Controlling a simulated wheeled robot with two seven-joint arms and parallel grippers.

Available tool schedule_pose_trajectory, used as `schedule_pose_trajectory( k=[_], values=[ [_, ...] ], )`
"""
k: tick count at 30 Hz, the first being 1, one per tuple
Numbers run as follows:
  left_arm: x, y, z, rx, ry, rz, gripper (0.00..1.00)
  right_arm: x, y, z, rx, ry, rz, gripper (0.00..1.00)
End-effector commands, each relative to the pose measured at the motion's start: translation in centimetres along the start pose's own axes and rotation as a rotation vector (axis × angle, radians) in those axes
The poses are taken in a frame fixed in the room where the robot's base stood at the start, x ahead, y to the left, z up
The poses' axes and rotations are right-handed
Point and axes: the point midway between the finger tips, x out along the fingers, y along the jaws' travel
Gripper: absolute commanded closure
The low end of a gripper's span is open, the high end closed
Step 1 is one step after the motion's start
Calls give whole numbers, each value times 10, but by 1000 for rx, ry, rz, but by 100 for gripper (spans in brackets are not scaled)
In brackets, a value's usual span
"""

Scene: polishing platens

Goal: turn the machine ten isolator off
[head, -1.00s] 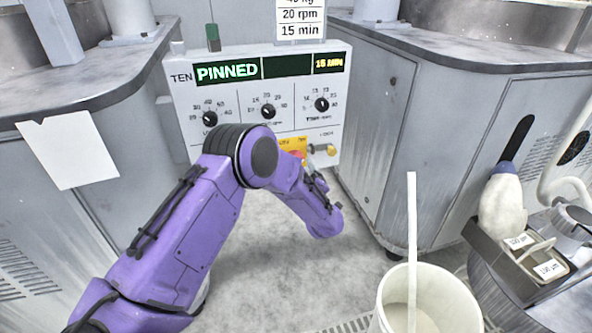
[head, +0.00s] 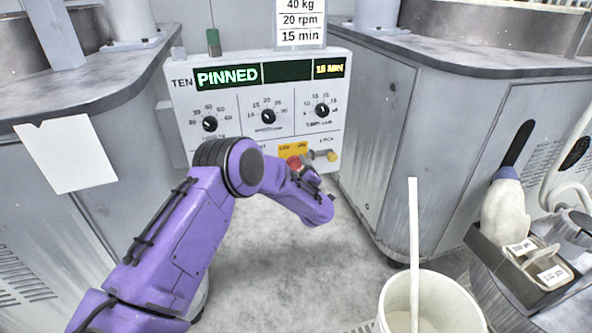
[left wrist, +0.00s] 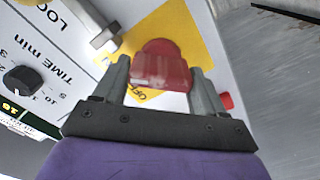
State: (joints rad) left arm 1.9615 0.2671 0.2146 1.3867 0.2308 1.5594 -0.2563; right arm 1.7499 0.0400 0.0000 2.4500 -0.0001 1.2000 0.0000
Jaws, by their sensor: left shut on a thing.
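The machine ten control panel (head: 180,100) stands upright at the back centre, its display (head: 228,75) reading PINNED. The isolator is a red handle (head: 297,162) on a yellow plate (head: 287,149) at the panel's lower right. The left wrist view shows the red handle (left wrist: 162,65) between the two grey fingers of my left gripper (left wrist: 165,85), which is shut on it. Part of an OFF mark shows on the yellow plate (left wrist: 187,28) just below the handle. In the head view my left gripper (head: 303,168) partly hides the isolator. My right gripper is out of view.
Grey machine cabinets stand on both sides. A white bucket (head: 385,300) with an upright stick is at the front right. The floor (head: 290,270) between is clear.

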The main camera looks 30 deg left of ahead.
Motion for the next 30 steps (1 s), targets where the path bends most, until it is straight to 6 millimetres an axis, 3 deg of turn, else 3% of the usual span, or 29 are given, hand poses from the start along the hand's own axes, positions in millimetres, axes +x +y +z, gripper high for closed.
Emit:
schedule_pose_trajectory(
  k=[11,30],
  values=[
    [0,-3,2,-194,-2,-1,60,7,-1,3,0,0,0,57],
    [-1,-5,5,-800,-4,-2,60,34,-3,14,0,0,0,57]
  ],
)
